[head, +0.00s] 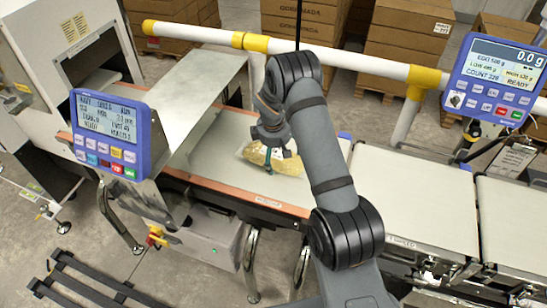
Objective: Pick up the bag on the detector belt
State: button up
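A yellowish bag (288,166) with a pale label area lies on the detector belt (222,165), a pale belt with orange edges. My arm reaches in from the bottom of the head view, and my gripper (270,160) points down at the bag. The gripper overlaps the left-middle part of the bag in the picture. The fingers are small and partly hidden, so I cannot tell whether they touch the bag or how far apart they are.
A blue display panel (110,135) stands in front of the detector belt, left of my arm. Another display (497,75) reads 0.0 g. A white and yellow rail (340,62) runs behind. Cardboard boxes (405,40) stand beyond it.

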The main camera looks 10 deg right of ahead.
jog(key=c, duration=1)
jog(key=shift+w+r, duration=0.1)
jog(key=shift+r, duration=0.05)
